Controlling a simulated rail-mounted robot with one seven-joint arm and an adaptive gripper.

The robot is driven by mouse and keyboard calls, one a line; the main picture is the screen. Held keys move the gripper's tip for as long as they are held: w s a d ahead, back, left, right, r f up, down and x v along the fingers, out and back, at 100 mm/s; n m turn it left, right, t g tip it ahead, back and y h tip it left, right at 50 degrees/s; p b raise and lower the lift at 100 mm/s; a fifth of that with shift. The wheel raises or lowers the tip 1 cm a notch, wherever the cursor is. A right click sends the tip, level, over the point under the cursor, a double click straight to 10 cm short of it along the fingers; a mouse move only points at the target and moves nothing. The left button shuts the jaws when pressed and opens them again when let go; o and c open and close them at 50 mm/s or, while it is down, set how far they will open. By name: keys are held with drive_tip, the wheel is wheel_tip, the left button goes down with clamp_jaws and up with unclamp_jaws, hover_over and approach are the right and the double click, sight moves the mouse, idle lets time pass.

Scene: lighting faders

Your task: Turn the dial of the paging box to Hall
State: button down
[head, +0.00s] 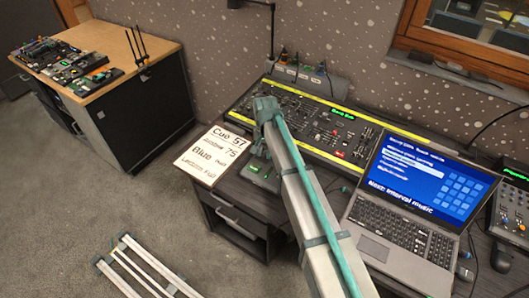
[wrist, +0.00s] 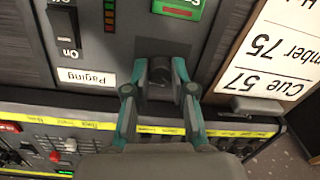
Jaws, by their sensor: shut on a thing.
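The paging box (wrist: 125,48) fills the upper part of the wrist view, upside down, with a white "Paging" label (wrist: 87,77). Its dark dial (wrist: 161,75) sits between my fingertips. My gripper (wrist: 163,70) is shut on the dial, one teal finger on each side. The dial's pointer and position marks are hidden or too dark to read. A green display (wrist: 178,7) on the box is cut off at the top edge. In the head view the box (head: 262,180) is partly covered by my arm.
A black rocker switch (wrist: 64,24) marked "On" is on the box. A cue sheet (head: 211,154) lies to its left in the head view. The fader console (head: 318,123) stands behind and an open laptop (head: 418,185) to the right. A wooden-topped cabinet (head: 107,40) is at far left.

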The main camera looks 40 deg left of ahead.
sight(263, 153)
drive_tip(key=n, duration=0.6)
drive_tip(key=shift+h, duration=0.3)
drive_tip(key=shift+n, duration=0.4)
drive_tip(key=c, duration=1)
unclamp_jaws()
drive_tip(key=r, duration=1.2)
drive_tip(key=shift+s+a, duration=0.15)
drive_tip(key=shift+a, duration=0.05)
